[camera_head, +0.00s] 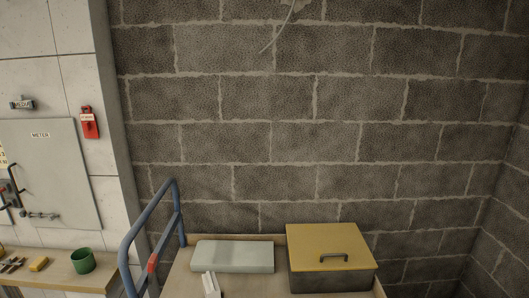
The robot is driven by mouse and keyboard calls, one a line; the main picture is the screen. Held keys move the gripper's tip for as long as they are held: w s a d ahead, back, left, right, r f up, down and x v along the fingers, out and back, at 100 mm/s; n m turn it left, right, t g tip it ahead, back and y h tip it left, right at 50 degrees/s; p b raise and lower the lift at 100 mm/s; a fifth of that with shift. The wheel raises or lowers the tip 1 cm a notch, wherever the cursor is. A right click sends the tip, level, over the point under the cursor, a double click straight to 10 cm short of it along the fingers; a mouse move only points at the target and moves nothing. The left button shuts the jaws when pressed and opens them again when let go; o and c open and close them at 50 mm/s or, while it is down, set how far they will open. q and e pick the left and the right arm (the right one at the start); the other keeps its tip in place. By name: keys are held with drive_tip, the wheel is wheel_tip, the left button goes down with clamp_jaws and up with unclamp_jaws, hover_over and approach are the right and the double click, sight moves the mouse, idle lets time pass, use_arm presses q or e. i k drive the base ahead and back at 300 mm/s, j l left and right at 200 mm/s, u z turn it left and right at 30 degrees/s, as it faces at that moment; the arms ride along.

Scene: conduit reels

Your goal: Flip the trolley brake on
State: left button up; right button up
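The trolley shows at the bottom centre, with a blue tubular handle (176,200) at its left end and a flat wooden-coloured deck (182,270). A small red piece (152,263) sits on the handle's lower rail; I cannot tell whether it is the brake. The wheels and the lower part of the trolley are below the picture. Neither of my grippers is in view.
On the deck are a pale grey block (232,256), a small white object (211,284) and a dark box with a yellow lid (328,246). At left, a bench (50,279) holds a green cup (82,261). A block wall (300,140) stands behind.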

sight(152, 262)
drive_tip(key=u, duration=0.9)
drive_tip(key=i+j+z, duration=0.15)
drive_tip(key=i+j, duration=0.2)
drive_tip(key=i, duration=0.2)
drive_tip(key=i+j+z, duration=0.15)
drive_tip(key=i+j, duration=0.25)
drive_tip(key=i, duration=0.15)
